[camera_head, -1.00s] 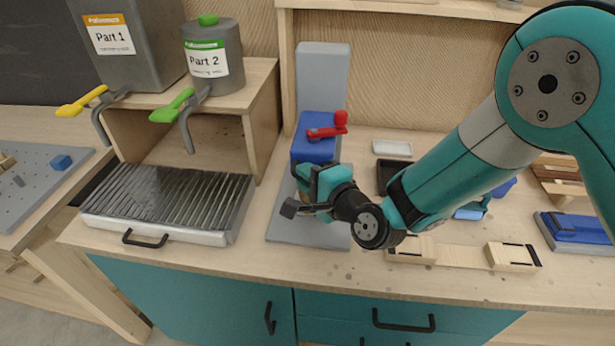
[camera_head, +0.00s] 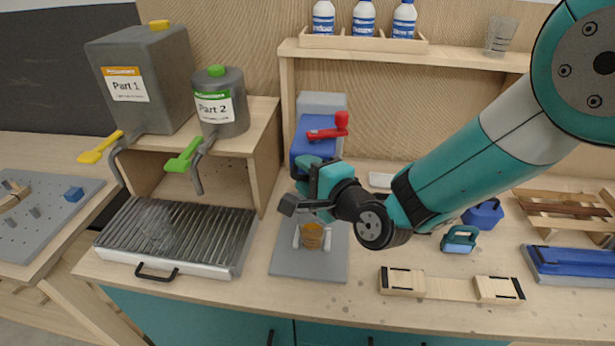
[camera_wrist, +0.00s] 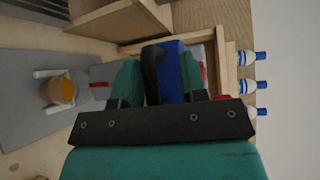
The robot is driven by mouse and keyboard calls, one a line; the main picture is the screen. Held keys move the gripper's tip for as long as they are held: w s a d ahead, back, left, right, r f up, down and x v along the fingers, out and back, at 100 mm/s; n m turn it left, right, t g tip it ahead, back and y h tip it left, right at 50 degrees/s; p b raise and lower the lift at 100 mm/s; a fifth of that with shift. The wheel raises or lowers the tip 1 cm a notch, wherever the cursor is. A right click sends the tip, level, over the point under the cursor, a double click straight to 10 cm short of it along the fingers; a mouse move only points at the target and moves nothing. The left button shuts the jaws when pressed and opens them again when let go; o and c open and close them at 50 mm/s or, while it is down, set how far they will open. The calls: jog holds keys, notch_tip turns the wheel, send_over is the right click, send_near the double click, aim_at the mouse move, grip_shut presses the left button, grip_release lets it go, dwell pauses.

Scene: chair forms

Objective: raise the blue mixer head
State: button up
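The mixer has a blue head (camera_head: 314,142) with a red lever (camera_head: 330,129) on a grey stand. The head is raised high against the column and shows in the wrist view (camera_wrist: 175,68) just beyond my fingers. A cup with amber contents (camera_head: 312,236) stands below on the grey base (camera_head: 310,263). It also shows in the wrist view (camera_wrist: 58,91). My gripper (camera_head: 312,172) is close below and in front of the blue head. Its teal fingers are apart, with a dark curved part (camera_wrist: 152,72) between them in the wrist view; exact contact is hidden.
A ribbed drain tray (camera_head: 175,235) and two grey dispensers (camera_head: 146,80) stand to the left. A shelf with bottles (camera_head: 363,20) runs above and behind the mixer. A wooden fixture (camera_head: 450,285) and a teal tool (camera_head: 460,238) lie to the right.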

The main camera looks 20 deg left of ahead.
jog(key=shift+f, duration=0.2)
jog(key=b+v, duration=1.1)
jog(key=v, duration=0.6)
jog(key=shift+d+r, duration=0.2)
jog(key=shift+s, duration=0.15)
jog(key=s+d+f+n+g+h, duration=0.1)
jog(key=s+d+n+g+h, duration=0.3)
jog(key=d+n, duration=0.3)
jog(key=s+d+f+n+g+h, duration=0.1)
jog(key=s+d+n+g+h, duration=0.3)
jog(key=d, duration=0.7)
jog(key=s+n+h, duration=0.2)
jog(key=s+n, duration=0.1)
jog(key=shift+s+n+g, duration=0.2)
jog(key=shift+n+g, duration=0.1)
jog(key=shift+n, duration=0.1)
